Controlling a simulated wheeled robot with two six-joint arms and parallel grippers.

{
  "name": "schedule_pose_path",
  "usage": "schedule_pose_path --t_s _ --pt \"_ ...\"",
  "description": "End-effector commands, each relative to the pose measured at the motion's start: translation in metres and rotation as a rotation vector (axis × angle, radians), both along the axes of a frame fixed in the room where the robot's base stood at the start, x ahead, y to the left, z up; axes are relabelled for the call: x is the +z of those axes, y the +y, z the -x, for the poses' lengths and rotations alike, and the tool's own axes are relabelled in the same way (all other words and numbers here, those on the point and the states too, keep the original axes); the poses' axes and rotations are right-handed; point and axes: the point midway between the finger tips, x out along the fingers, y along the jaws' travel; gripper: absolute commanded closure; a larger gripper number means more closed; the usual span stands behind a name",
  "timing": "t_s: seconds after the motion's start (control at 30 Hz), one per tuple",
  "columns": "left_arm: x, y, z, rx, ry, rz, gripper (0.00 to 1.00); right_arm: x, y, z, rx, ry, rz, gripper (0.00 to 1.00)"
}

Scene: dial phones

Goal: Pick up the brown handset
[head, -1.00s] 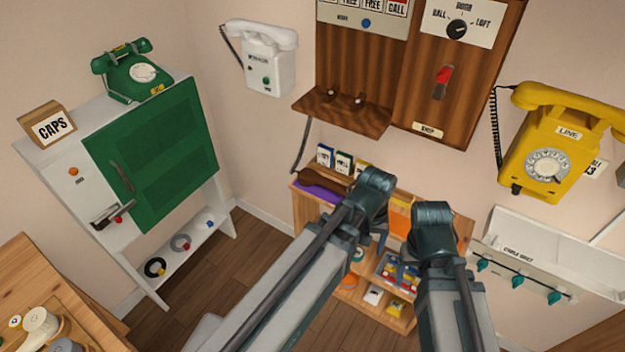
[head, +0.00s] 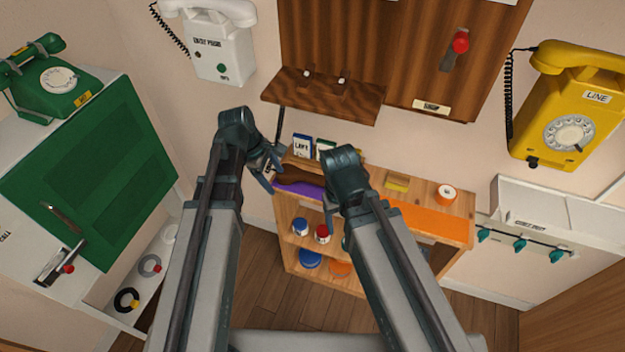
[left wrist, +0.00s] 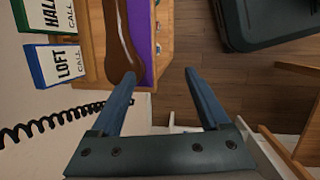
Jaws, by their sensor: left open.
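The brown handset (head: 308,177) lies on a purple mat (head: 300,189) on top of the wooden shelf unit. My left gripper (head: 271,170) is beside the handset's left end, open and empty. In the left wrist view the handset (left wrist: 122,45) runs up from the left fingertip, over the purple mat (left wrist: 144,70). The gap of the open left gripper (left wrist: 160,75) lies to the right of the handset's end, mostly over floor. I cannot tell whether the left finger touches it. My right gripper (head: 332,197) is in front of the shelf unit, its fingers mostly hidden by its wrist.
A black coiled cord (left wrist: 40,128) hangs near the left finger. The wooden shelf unit (head: 455,228) carries an orange mat and a tape roll (head: 446,194). A brown wall ledge (head: 325,97) juts out above.

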Motion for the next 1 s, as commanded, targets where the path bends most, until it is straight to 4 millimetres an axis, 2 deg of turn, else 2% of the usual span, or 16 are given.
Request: schedule_pose_path --t_s 0.3,0.5,0.87,1.0 --pt "0.000 -0.063 -0.018 -0.008 0.000 -0.001 0.21 0.000 0.000 0.000 0.000 0.000 0.000 0.31" --pt "0.000 -0.090 -0.025 -0.006 -0.002 -0.001 0.21 0.000 0.000 0.000 0.000 0.000 0.000 0.31" --pt "0.000 -0.099 -0.027 -0.004 -0.001 -0.001 0.21 0.000 0.000 0.000 0.000 0.000 0.000 0.31" --pt "0.000 -0.109 -0.030 -0.006 -0.001 -0.002 0.21 0.000 0.000 0.000 0.000 0.000 0.000 0.31"
